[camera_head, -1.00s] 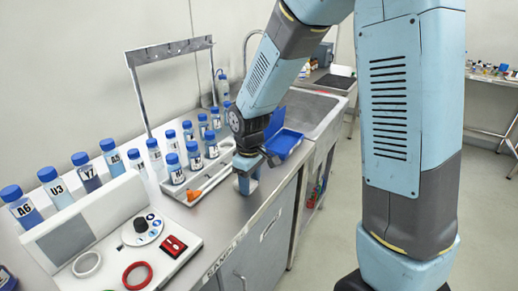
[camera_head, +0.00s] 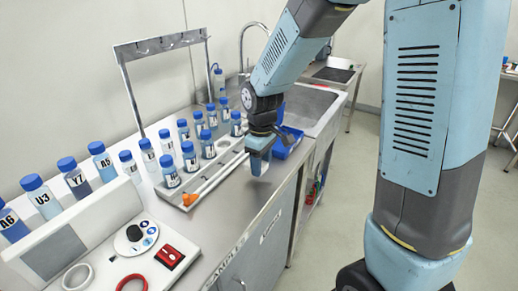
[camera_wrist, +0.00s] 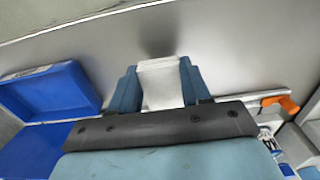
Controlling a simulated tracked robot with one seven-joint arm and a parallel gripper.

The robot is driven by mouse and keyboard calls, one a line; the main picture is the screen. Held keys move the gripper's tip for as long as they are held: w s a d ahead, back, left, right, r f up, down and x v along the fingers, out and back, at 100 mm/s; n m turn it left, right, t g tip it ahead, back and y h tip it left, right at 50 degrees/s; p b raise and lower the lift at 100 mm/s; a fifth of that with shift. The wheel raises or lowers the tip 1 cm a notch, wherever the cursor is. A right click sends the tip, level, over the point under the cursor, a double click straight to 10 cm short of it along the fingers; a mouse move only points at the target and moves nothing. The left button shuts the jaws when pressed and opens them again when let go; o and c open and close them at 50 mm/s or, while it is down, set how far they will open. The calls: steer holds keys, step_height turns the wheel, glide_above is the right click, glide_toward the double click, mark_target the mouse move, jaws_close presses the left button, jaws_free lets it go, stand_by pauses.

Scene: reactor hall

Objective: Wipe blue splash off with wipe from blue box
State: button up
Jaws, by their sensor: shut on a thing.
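My gripper (camera_head: 258,168) is shut on a white wipe (camera_wrist: 160,84), which shows between its blue fingers in the wrist view. In the head view it hangs over the steel bench near the front edge, with a little white at the fingertips. The blue box (camera_head: 284,150) is open, just behind and to the right of my gripper; its blue lid (camera_wrist: 52,92) shows at the left in the wrist view. I cannot make out a blue splash in either view.
A tray with an orange-tipped tool (camera_head: 190,199) and several blue-capped bottles (camera_head: 189,157) lie left of my gripper. A metal hook stand (camera_head: 128,92) rises behind. The sink (camera_head: 312,108) is beyond the box. The bench (camera_head: 232,203) is bare along its front edge.

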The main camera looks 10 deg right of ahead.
steer(key=shift+r, duration=2.25)
